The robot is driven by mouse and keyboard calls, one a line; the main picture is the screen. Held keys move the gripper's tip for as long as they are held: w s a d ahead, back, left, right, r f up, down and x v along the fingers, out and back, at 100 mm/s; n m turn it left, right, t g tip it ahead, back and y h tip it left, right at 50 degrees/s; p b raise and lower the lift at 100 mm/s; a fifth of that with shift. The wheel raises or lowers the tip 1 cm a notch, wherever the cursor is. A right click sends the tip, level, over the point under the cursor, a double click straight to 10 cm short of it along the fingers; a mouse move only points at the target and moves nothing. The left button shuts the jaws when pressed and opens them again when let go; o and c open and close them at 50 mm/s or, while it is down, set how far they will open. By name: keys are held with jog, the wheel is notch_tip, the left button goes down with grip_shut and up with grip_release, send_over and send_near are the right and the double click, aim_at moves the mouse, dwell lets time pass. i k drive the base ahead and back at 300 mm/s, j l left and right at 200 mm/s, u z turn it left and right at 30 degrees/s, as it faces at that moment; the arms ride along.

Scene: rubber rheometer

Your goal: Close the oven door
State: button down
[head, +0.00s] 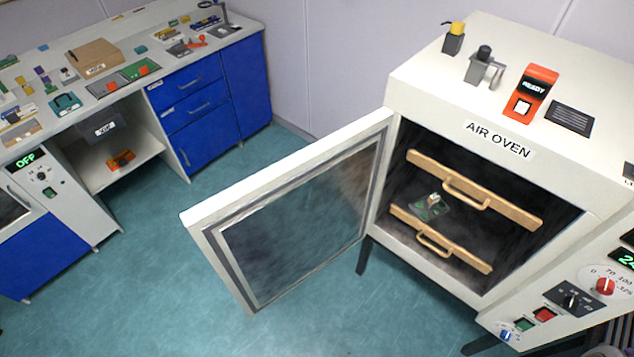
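The air oven (450,95) stands at the right of the head view, a white box on dark legs. Its door (290,158) is swung wide open, hinged at the left side of the opening and reaching out to the left. The door has a white frame and a dark glass pane (300,225). Inside the oven are two wooden bars with handles (470,192) and a small green plate (430,207) with a small object on it. My gripper is not in view.
A workbench with blue drawers (190,105) and many small items runs along the left and back. A control panel (575,300) is at the lower right. Teal floor (150,270) is clear left of and below the door.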

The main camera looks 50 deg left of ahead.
aim_at(264, 235)
jog(key=k+j, duration=0.1)
jog(key=j, duration=0.3)
jog(key=k+j+z, duration=0.1)
jog(key=j, duration=0.3)
jog(key=k+j, duration=0.15)
jog(key=j, duration=0.25)
jog(key=k+j, duration=0.1)
jog(key=j, duration=0.3)
jog(key=k+j+z, duration=0.1)
jog(key=j, duration=0.3)
jog(key=k+j, duration=0.15)
jog(key=j, duration=0.2)
jog(key=k+j+z, duration=0.1)
jog(key=j, duration=0.3)
jog(key=k+j, duration=0.2)
jog(key=j, duration=0.15)
jog(key=k+j+z, duration=0.1)
jog(key=k+j, duration=0.2)
jog(key=l, duration=0.15)
jog(key=k+z, duration=0.05)
